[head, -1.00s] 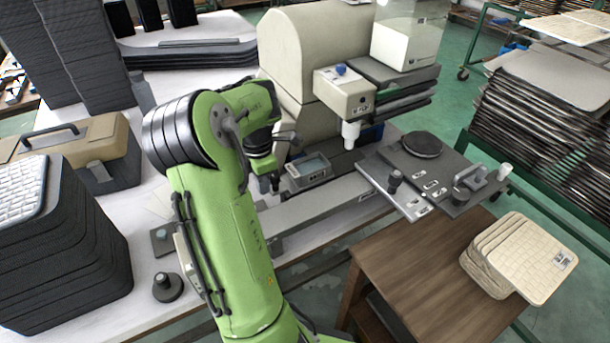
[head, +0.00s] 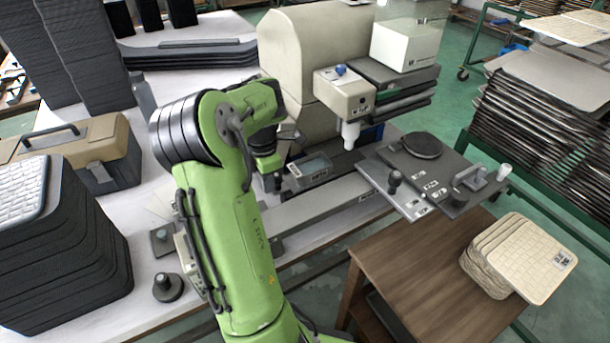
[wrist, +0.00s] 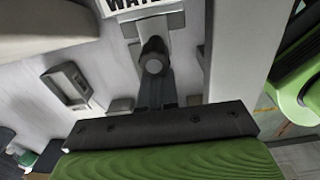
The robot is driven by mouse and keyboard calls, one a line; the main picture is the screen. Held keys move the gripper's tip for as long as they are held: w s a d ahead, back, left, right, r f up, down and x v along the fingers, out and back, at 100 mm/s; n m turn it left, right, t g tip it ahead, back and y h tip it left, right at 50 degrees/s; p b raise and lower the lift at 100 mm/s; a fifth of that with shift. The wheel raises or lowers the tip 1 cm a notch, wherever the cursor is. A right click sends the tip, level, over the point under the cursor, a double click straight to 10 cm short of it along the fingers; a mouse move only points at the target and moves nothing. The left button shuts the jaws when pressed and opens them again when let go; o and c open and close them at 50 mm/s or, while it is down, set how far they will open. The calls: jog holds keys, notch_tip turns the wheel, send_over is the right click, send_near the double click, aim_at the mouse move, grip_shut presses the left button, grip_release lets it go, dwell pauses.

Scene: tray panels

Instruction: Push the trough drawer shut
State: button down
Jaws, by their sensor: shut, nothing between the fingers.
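The trough drawer (head: 320,177) is a small grey tray with a blue-grey inside and a pale label on its front. It sticks out at the foot of the beige machine in the head view. My gripper (head: 273,184) points down just left of it, its fingers shut and empty. In the wrist view my shut dark fingers (wrist: 153,64) are seen nearly end-on. A white label (wrist: 140,4) with large dark letters lies just beyond them, cut by the top edge. I cannot tell whether the fingers touch the drawer.
The beige machine (head: 303,60) stands behind the drawer, with a white nozzle (head: 350,133) to its right. A long grey rail (head: 312,208) runs in front. A plate with knobs (head: 437,176) lies at the right. A dark knob (head: 166,287) stands on the bench at left.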

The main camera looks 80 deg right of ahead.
aim_at(290, 184)
jog(key=shift+s+d+p, duration=0.8)
jog(key=shift+s+d, duration=1.3)
jog(key=shift+s+d+p, duration=1.1)
jog(key=shift+s+d, duration=0.5)
jog(key=shift+w+a+b, duration=0.45)
jog(key=shift+a, duration=0.05)
notch_tip(290, 184, up, 8)
jog(key=p, duration=0.5)
jog(key=shift+f+p, duration=0.25)
jog(key=shift+p, duration=0.15)
jog(key=shift+s+f, duration=0.1)
